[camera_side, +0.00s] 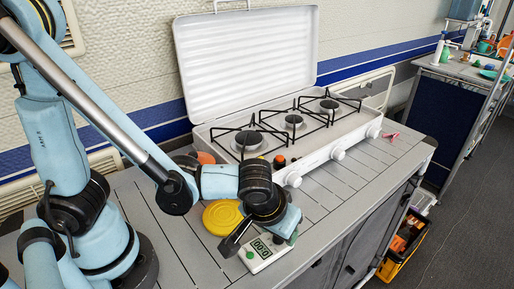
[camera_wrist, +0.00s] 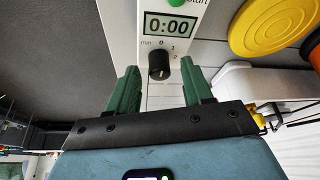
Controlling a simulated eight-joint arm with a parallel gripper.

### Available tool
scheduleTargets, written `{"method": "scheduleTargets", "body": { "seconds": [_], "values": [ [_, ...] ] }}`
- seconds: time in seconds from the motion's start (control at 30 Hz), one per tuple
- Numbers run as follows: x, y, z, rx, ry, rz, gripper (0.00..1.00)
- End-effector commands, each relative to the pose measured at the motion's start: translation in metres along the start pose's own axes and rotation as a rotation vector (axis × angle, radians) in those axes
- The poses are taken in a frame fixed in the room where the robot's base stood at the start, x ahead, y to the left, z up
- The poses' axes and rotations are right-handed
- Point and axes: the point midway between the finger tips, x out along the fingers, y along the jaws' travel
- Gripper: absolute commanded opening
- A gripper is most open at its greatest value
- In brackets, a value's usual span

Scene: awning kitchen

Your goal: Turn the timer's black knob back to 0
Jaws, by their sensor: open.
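The white timer (camera_side: 262,255) lies on the grey slatted table near its front edge. The black knob (camera_wrist: 159,66) sits below the scale marked min, 0, 1 and 2. A small light mark shows on the knob, but I cannot tell surely which number it points to. My gripper (camera_wrist: 161,75) is open, its green fingers on either side of the knob with gaps left and right. In the side view my gripper (camera_side: 264,240) is over the timer and hides the knob.
A yellow round lid (camera_side: 222,217) lies left of the timer; it also shows in the wrist view (camera_wrist: 278,24). The white camping stove (camera_side: 330,150) stands behind, its lid up and white knobs facing front. Small orange and red items lie by the stove. The table's right part is mostly clear.

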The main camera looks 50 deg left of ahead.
Motion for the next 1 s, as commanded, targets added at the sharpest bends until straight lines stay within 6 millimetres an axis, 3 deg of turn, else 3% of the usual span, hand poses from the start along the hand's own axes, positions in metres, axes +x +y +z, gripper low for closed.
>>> {"method": "scheduleTargets", "body": {
  "seconds": [0.37,1.0],
  "values": [
    [-0.018,0.000,0.000,0.001,0.001,0.000,0.50],
    [-0.093,0.000,0.000,0.002,0.000,0.001,0.50]
  ]
}}
